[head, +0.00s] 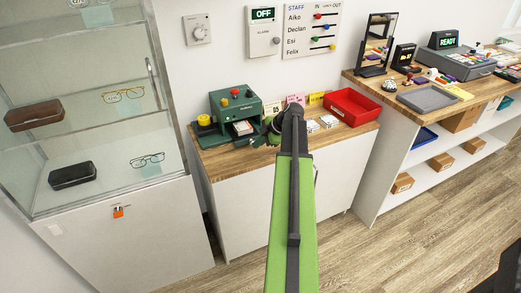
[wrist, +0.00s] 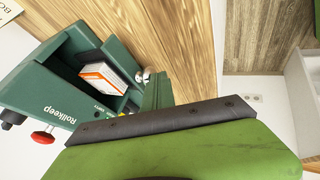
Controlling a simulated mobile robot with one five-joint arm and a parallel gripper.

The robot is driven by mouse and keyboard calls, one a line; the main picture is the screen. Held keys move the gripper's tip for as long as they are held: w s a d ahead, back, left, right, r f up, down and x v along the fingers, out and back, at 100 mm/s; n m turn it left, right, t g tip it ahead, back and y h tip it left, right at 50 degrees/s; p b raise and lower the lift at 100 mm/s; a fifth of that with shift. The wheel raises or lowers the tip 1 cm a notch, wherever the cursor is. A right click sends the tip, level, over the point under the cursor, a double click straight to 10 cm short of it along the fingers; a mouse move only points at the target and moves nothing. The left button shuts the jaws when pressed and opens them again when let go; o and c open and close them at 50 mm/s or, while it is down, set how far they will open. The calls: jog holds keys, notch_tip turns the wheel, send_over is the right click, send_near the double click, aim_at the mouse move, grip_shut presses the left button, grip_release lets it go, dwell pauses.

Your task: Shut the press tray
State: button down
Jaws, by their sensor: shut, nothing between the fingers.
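The green press (head: 235,106), marked Rollkeep, stands on the wooden top of a white cabinet. It also shows in the wrist view (wrist: 48,95), with a red knob on its side. Its tray (wrist: 131,98) appears to stand out from the body, with a white and orange box (wrist: 104,77) inside. A silver knob shows at the tray's front. In the head view the box (head: 243,128) shows low in the press's opening. My gripper (head: 273,127) is shut and empty, just right of the press. My own wrist partly hides its fingers, and I cannot tell whether they touch the tray.
A red bin (head: 352,107), small white boxes and coloured cards stand right of my gripper on the same wooden top (head: 215,158). A glass display case (head: 95,100) stands close on the left. A counter with a till (head: 455,64) is at the right.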

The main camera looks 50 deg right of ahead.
aim_at(245, 135)
jog(key=w+d, duration=0.1)
jog(key=w, duration=0.1)
jog(key=w+d, duration=0.1)
jog(key=w, duration=0.2)
jog(key=w+d, duration=0.1)
jog(key=w, duration=0.2)
jog(key=shift+d, duration=0.15)
jog(key=shift+w+r, duration=0.1)
jog(key=shift+w, duration=0.15)
